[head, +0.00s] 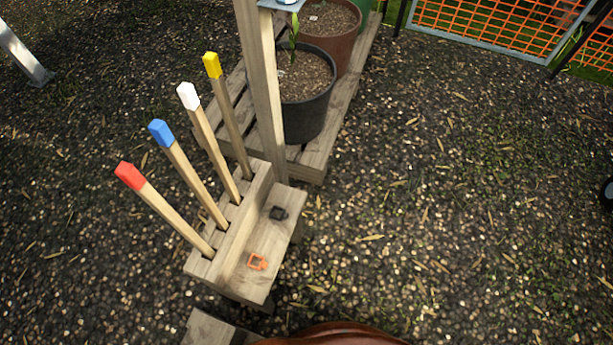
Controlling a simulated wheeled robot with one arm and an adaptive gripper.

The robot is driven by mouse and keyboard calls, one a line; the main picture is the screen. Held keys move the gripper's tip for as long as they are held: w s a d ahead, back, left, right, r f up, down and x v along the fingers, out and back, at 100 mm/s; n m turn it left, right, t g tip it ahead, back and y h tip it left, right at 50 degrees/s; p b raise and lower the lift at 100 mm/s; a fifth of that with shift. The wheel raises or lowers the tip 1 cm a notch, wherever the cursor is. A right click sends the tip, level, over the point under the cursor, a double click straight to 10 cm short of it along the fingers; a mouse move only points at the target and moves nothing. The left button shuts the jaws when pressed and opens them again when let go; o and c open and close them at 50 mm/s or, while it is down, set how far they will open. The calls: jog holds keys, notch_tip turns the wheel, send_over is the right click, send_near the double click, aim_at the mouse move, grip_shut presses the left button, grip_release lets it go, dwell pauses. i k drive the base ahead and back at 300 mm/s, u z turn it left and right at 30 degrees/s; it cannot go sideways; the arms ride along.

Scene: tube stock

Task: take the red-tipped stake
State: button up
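The red-tipped stake (166,213) leans up and to the left out of a slot in a wooden rack (237,239). It is the nearest stake in the row, and its red end (129,175) is its upper end. Behind it, in the same rack, stand a blue-tipped stake (190,178), a white-tipped stake (211,150) and a yellow-tipped stake (230,120). The stakes' lower ends are hidden in the rack. My gripper is not in view.
A wooden post (264,95) rises behind. Pots (306,112) stand on a pallet (318,158). Open gravel lies left and right. Orange mesh fencing (490,25) is at the back right.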

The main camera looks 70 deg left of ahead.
aim_at(129, 174)
jog(key=u, duration=3.2)
